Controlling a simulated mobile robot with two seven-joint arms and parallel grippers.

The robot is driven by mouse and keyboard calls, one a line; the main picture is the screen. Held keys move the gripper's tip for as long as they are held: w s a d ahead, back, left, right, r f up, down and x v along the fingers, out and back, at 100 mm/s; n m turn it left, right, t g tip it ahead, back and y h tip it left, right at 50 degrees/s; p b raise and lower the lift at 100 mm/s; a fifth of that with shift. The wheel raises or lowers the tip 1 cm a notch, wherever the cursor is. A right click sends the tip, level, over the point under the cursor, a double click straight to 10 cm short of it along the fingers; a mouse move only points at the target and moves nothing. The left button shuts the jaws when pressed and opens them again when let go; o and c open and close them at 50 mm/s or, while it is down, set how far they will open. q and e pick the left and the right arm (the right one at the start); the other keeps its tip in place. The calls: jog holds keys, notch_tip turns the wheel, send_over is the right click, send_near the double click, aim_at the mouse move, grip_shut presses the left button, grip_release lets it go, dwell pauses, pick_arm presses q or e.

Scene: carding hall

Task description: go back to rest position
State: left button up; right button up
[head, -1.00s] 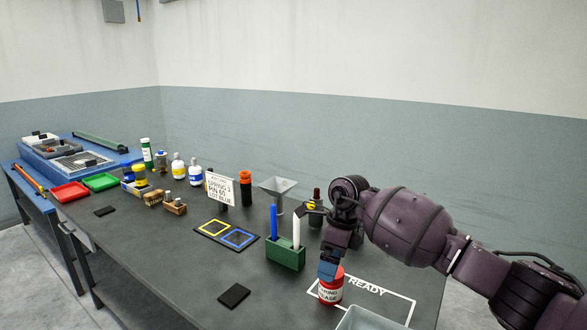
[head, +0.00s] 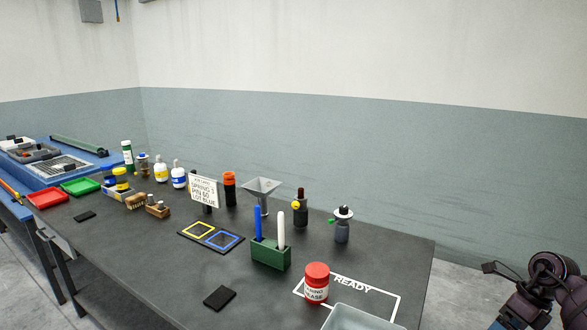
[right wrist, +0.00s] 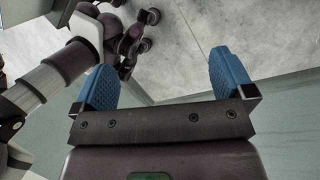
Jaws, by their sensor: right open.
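My right gripper (right wrist: 163,80) is open and empty in the right wrist view. Its two blue-padded fingers stand wide apart, with grey floor and a pale green surface beyond them. In the head view only part of my right arm shows at the lower right, clear of the table; the fingers cannot be made out there. A red-lidded jar (head: 317,284) stands upright at the left part of the white READY outline (head: 396,308) on the dark table (head: 150,255). Its label is partly readable. My left gripper is not in view.
A green holder (head: 270,254) with a blue and a white stick stands near the jar. A grey bin (head: 358,318) is at the front edge of view. Bottles, a funnel (head: 262,188), a sign (head: 203,190) and red and green trays line the back and left.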

jog(key=w+a+r+m+t+y, duration=0.2)
jog(key=w+r+m+t+y, duration=0.4)
jog(key=w+r+m+t, duration=0.7)
jog(key=w+d+r+m+t+h, duration=0.1)
jog(key=d+r+m+t+h, duration=0.4)
jog(key=d+m+t+h, duration=0.45)
jog(key=d+f+m+g+h, duration=0.4)
jog(key=d+m+g+h, duration=0.15)
jog(key=m, duration=0.65)
jog(key=s+a+f+m+g+y, duration=0.1)
jog(key=s+a+f+g+y, duration=0.1)
jog(key=s+a+f, duration=0.75)
jog(key=s+a+f+m+g+y, duration=0.1)
jog(key=s+a+f, duration=0.4)
jog(key=f, duration=0.8)
jog(key=s+a+f+m+g, duration=0.1)
jog(key=s+a+f+m, duration=0.1)
jog(key=s+a, duration=0.7)
jog(key=s+a+f+m+g+y, duration=0.1)
jog(key=s+a+f+m, duration=0.1)
jog(key=s+a+f, duration=0.3)
jog(key=s+a, duration=0.3)
jog(key=a, duration=0.1)
jog(key=shift+s+a, duration=0.35)
